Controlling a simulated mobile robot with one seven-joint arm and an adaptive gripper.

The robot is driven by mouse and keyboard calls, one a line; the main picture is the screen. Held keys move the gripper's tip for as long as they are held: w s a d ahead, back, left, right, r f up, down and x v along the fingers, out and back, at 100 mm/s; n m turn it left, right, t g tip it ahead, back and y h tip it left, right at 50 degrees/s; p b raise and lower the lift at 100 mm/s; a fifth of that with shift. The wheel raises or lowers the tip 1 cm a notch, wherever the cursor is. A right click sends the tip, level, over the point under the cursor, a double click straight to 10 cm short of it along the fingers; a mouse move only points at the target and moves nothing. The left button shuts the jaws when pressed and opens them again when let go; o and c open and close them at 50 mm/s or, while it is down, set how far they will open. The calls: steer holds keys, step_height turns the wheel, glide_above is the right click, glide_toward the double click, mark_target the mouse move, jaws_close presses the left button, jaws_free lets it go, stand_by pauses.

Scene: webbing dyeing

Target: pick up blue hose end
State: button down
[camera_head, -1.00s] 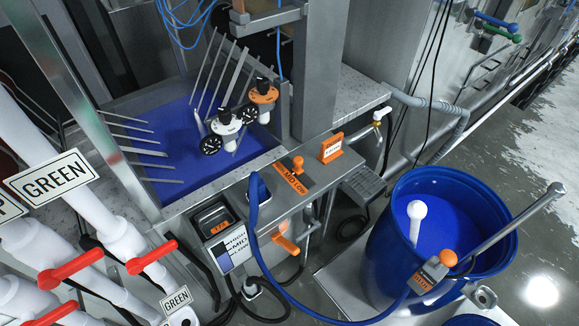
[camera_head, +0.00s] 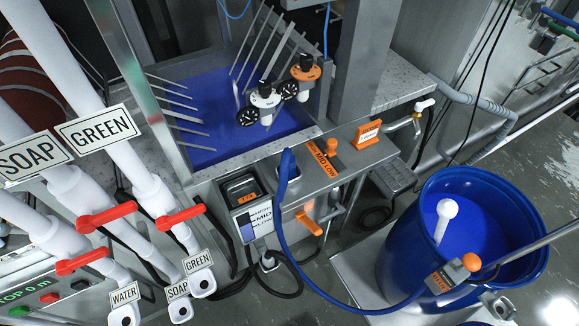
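The blue hose (camera_head: 285,227) runs from the orange-marked fitting (camera_head: 443,279) on the blue barrel, loops low, and rises to the machine's front. Its upper blue end (camera_head: 287,163) stands near the machine's front ledge, above and right of the grey box with a dark opening (camera_head: 241,186). I cannot tell whether the end rests in a holder. My gripper is not in view.
The blue barrel (camera_head: 402,232) with blue liquid stands at the right. White pipes with red handles (camera_head: 107,215) and SOAP and GREEN signs (camera_head: 98,130) fill the left. An orange lever (camera_head: 309,222) juts out below the ledge. Dark cables lie underneath.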

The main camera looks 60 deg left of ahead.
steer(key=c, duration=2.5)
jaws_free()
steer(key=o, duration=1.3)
